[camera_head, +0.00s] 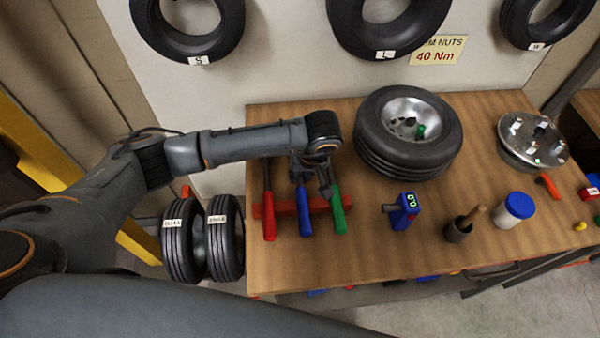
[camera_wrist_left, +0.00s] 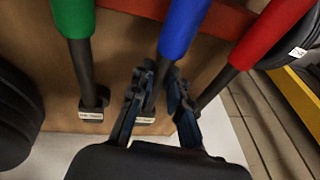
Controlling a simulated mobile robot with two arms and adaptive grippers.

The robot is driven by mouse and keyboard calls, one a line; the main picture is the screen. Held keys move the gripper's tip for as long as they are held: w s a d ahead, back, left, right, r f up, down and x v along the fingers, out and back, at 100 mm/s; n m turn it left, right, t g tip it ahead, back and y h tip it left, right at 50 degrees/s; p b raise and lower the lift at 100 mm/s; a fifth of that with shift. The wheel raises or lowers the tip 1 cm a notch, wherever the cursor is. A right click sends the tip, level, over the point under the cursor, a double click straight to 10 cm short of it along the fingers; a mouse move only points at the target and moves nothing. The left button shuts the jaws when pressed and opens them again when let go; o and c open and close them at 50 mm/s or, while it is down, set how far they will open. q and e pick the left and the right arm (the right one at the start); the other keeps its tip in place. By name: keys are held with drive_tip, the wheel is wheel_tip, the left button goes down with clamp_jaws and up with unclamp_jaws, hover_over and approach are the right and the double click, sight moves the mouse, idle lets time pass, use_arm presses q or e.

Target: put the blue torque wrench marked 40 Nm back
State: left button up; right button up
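The blue torque wrench (camera_head: 305,210) lies in the middle of three wrenches across a red rack (camera_head: 285,207) on the wooden bench, between a red and a green one. In the left wrist view its blue handle (camera_wrist_left: 185,28) and dark shaft show; a small label at its head is too small to read. My left gripper (camera_head: 312,177) is at the blue wrench's shaft, close over the bench. In the left wrist view its fingers (camera_wrist_left: 162,85) stand apart, with the shaft at the gap, nearer one finger; contact is unclear. My right gripper is not in view.
The red wrench (camera_head: 268,215) and green wrench (camera_head: 338,210) lie close on either side. A tyre (camera_head: 370,150), a blue tool (camera_head: 404,210), a cup (camera_head: 458,230) and a jar (camera_head: 510,210) stand to the right. A wall sign (camera_head: 436,51) reads 40 Nm. The bench front is clear.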

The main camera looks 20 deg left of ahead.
use_arm(q)
drive_tip(key=o, duration=0.3)
drive_tip(key=shift+o, duration=0.2)
drive_tip(key=shift+r, duration=0.1)
drive_tip(key=b+v, duration=0.4)
drive_tip(key=v, duration=0.8)
